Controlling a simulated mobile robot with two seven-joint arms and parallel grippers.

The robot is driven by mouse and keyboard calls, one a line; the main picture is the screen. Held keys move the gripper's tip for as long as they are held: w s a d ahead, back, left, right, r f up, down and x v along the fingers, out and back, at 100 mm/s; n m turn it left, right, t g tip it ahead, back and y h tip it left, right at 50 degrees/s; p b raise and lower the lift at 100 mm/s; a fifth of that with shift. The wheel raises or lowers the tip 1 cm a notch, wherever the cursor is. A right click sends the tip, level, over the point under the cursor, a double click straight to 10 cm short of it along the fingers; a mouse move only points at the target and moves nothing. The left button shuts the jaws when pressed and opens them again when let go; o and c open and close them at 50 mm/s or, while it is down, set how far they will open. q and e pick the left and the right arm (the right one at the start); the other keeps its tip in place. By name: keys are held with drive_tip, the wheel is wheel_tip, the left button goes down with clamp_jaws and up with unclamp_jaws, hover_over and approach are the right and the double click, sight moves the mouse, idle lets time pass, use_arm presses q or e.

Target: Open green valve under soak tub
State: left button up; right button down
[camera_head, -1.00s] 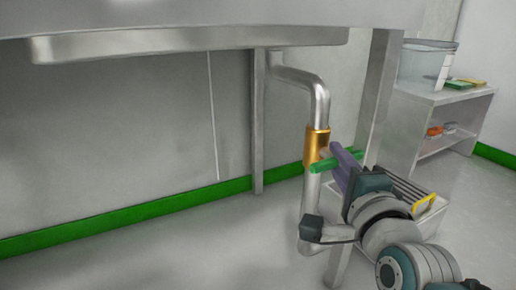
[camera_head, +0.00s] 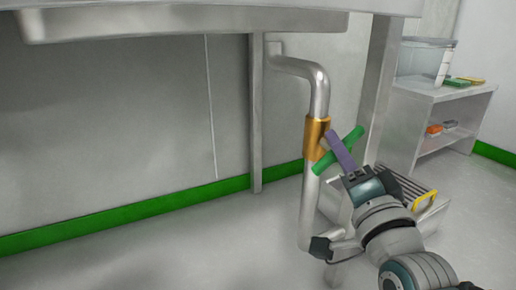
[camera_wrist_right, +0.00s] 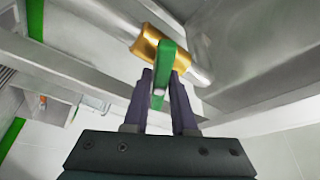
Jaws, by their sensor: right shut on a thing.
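The green valve handle (camera_head: 349,136) is a bar on a brass fitting (camera_head: 317,138) in the steel drain pipe (camera_head: 319,92) under the soak tub (camera_head: 190,23). The handle sits tilted, its right end higher, across the upright pipe. My right gripper (camera_head: 333,143) has its purple fingers at the handle and is shut on it. In the right wrist view the handle (camera_wrist_right: 164,62) shows between the fingers, in front of the brass fitting (camera_wrist_right: 147,42). My left gripper is not in view.
A tub leg (camera_head: 378,90) stands close to the right of the pipe. A crate with a yellow handle (camera_head: 424,202) is on the floor behind my right arm. A shelf unit (camera_head: 440,105) with a clear bin (camera_head: 420,60) stands at the right. The floor at the left is clear.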

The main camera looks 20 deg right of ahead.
drive_tip(key=n+t+y+b, duration=0.1)
drive_tip(key=n, duration=0.3)
drive_tip(key=n+t+y+b, duration=0.1)
drive_tip(key=n+y, duration=0.1)
drive_tip(key=n, duration=0.2)
drive_tip(key=shift+f, duration=0.1)
drive_tip(key=n+y, duration=0.2)
drive_tip(key=n, duration=0.1)
drive_tip(key=n+y+b, duration=0.1)
drive_tip(key=n, duration=0.3)
drive_tip(key=shift+t+y, duration=0.4)
drive_tip(key=shift+n, duration=0.4)
drive_tip(key=c, duration=0.7)
unclamp_jaws()
drive_tip(key=p+v, duration=0.2)
drive_tip(key=v, duration=0.8)
drive_tip(key=shift+d, duration=0.1)
